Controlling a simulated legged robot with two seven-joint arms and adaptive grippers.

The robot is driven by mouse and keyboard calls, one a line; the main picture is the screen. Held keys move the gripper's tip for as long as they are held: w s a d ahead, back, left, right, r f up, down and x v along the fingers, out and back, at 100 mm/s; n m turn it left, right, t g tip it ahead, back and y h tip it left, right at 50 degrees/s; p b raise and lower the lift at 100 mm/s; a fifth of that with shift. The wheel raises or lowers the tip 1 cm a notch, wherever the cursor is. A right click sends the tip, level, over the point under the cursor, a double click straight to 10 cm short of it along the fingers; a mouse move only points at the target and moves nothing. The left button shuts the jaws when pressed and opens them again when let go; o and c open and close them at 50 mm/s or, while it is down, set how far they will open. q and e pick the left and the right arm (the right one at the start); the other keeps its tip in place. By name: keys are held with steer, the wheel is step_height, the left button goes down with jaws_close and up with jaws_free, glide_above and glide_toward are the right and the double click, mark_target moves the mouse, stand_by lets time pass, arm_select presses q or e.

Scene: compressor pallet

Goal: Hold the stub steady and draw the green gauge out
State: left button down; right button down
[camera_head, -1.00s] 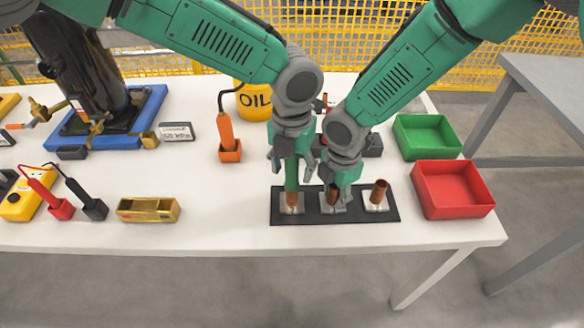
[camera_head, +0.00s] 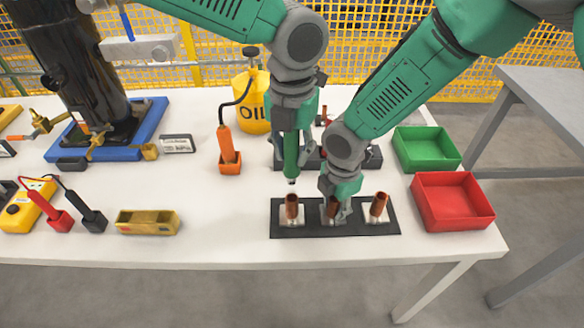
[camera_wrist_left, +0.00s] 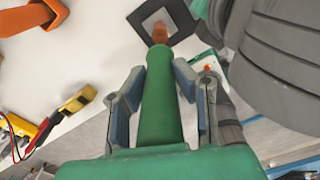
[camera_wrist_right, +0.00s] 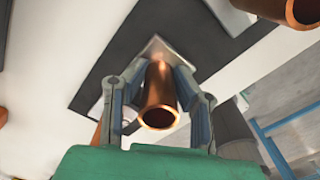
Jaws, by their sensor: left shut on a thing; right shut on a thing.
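The green gauge (camera_head: 291,160) is a slim green rod pointing down. My left gripper (camera_head: 292,146) is shut on it, and its tip hangs just above the left copper stub (camera_head: 291,206), apart from it. The gauge (camera_wrist_left: 160,100) runs between the fingers in the left wrist view, with a stub (camera_wrist_left: 158,32) beyond its tip. My right gripper (camera_head: 336,206) is shut on the middle copper stub (camera_wrist_right: 160,92), which stands upright on its plate, partly hidden by the fingers in the head view. The right copper stub (camera_head: 379,204) stands free on the same black base (camera_head: 310,231).
A red bin (camera_head: 452,228) and a green bin (camera_head: 426,168) stand to the right. A small yellow box (camera_head: 148,229) lies left. The table between this box and the base is clear.

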arm_select(q)
steer(key=shift+r, duration=1)
arm_select(e)
steer(key=c, duration=1.2)
jaws_free()
step_height(320, 180, up, 12)
